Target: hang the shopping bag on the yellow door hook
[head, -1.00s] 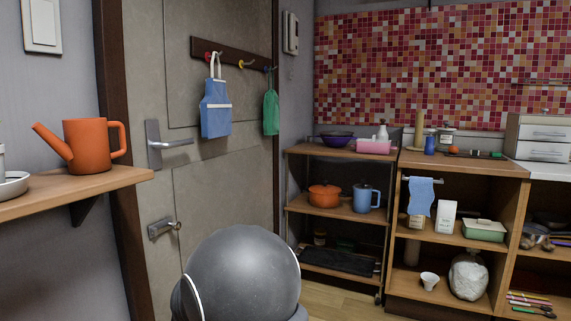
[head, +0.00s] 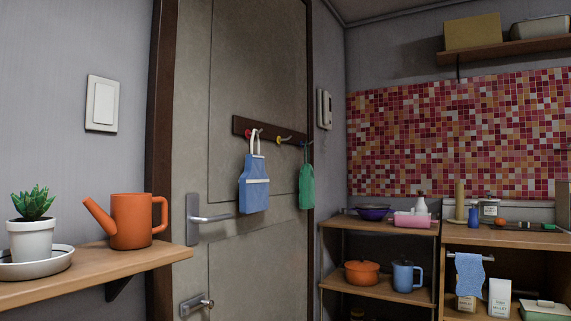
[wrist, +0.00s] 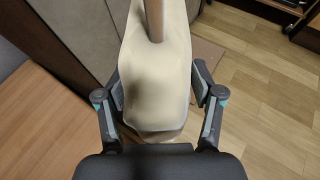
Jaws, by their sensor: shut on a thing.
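The yellow hook (head: 283,138) is the middle hook on a dark wooden rail (head: 243,125) on the door, and it looks bare. A blue apron-like item with a white band (head: 254,190) hangs from the red hook (head: 249,133) at its left. A green cloth item (head: 306,184) hangs from the blue hook at its right. In the wrist view my gripper (wrist: 158,82) is shut on a cream cloth thing, apparently the shopping bag (wrist: 155,95), with a brown strip (wrist: 155,18) at its top. The bag's far side is hidden. My gripper is outside the head view.
A wooden shelf (head: 80,277) at left holds an orange watering can (head: 131,222) and a potted plant (head: 32,238). The door handle (head: 208,219) sticks out below the rail. Shelving with a pot (head: 361,273) and a blue jug (head: 406,276) stands right of the door.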

